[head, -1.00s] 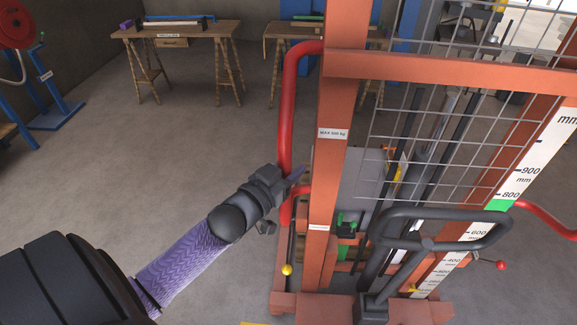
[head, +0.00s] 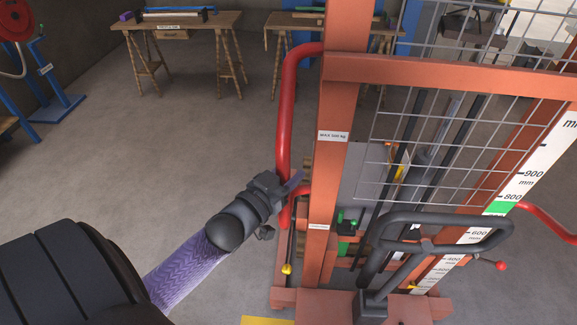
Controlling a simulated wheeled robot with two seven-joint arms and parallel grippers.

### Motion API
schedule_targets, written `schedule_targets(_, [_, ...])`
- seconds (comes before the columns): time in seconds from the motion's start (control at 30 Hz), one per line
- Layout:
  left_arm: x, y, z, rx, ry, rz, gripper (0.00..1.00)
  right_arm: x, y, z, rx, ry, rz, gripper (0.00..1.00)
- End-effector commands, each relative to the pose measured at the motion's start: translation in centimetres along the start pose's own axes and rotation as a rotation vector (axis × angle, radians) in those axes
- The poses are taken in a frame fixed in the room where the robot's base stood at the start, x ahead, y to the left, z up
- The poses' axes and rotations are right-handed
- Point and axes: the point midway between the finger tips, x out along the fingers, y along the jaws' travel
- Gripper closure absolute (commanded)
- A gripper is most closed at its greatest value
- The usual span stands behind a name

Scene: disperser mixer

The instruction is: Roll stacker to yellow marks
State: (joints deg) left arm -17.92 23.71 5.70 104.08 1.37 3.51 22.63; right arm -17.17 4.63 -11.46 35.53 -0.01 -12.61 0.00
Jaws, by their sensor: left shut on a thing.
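The orange stacker (head: 335,180) stands upright at the right of the head view, with a wire mesh guard, a height scale (head: 533,180) and a dark steering handle (head: 440,222). A red side handle (head: 287,110) runs down its left post, and another red handle (head: 545,220) shows at the far right. My left gripper (head: 284,186) is shut on the lower part of the left red handle. A yellow floor mark (head: 267,321) shows at the bottom edge, just left of the stacker's base (head: 330,305). My right gripper is not in view.
Two wooden trestle tables (head: 190,22) stand along the back. A blue stand with a red reel (head: 18,25) is at the far left. The grey floor (head: 170,140) between them and the stacker is clear.

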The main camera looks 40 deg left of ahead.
Motion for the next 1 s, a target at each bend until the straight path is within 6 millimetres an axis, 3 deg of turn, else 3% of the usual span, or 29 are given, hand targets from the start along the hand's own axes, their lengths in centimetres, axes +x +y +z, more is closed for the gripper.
schedule_targets(1.0, [-0.51,0.82,0.27,-0.006,-0.006,0.008,1.0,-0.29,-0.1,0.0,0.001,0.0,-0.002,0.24])
